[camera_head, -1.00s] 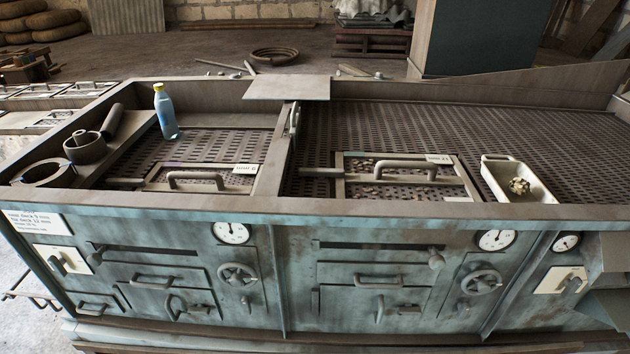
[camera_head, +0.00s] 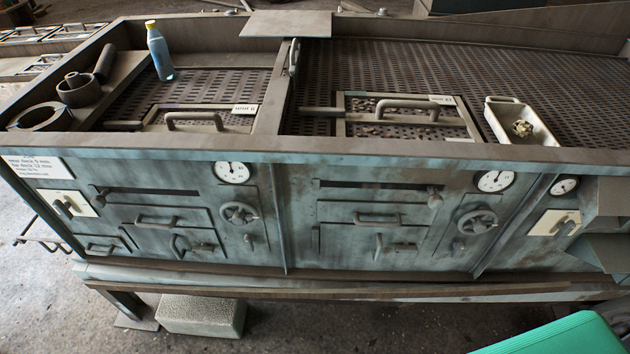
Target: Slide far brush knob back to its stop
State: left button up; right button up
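Two slotted panels are on the front of the blue-green machine. The left slot (camera_head: 150,191) has a small round knob (camera_head: 103,193) at its left end. The right slot (camera_head: 370,185) has a round knob (camera_head: 434,196) at its right end. Nothing marks either one as the far brush knob, so I cannot tell which it is. Neither of my grippers is in view, and nothing touches either knob.
Handwheels (camera_head: 239,213), bar handles and dials (camera_head: 232,172) sit around the slots. On top are a blue bottle (camera_head: 160,52), a metal tray (camera_head: 521,122) and perforated decks. A grey block (camera_head: 202,316) lies on the floor below the front rail.

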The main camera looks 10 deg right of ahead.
aim_at(435, 202)
jog(key=z, duration=1.3)
